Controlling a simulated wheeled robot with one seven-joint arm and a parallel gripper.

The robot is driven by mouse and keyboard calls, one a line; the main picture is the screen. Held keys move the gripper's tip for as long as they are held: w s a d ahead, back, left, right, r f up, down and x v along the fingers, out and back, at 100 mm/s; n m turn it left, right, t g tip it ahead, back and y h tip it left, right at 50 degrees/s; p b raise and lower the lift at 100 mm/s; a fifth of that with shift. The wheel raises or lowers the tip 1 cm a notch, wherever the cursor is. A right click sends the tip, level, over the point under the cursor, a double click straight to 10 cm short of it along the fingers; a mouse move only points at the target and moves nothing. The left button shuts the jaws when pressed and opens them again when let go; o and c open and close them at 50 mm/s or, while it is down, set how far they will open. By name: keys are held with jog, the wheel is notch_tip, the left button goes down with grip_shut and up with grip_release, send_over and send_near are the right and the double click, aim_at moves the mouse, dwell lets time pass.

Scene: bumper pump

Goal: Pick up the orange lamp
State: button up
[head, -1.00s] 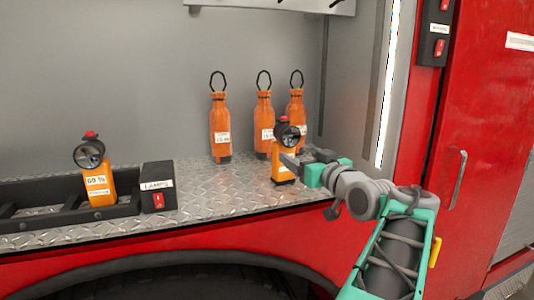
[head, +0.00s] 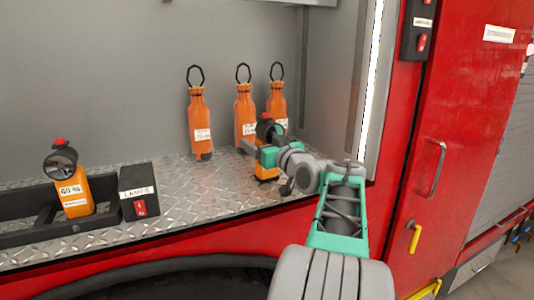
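One orange lamp (head: 266,175) with a black head and red top button stands at the right of the metal shelf. My gripper (head: 252,146) is at this lamp and covers most of its body; one grey finger shows along its left side. Whether the fingers press on it is hidden. A second orange lamp (head: 74,196), labelled 60 %, stands slightly tilted in the black rack at the left, away from my gripper.
Three orange bottles with black loops stand behind the right lamp: the left one (head: 200,125), middle one (head: 244,112) and right one (head: 277,105). A black switch box (head: 139,192) sits beside the rack (head: 30,228). The shelf (head: 205,190) between is clear.

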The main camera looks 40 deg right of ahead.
grip_shut()
dwell(0.7)
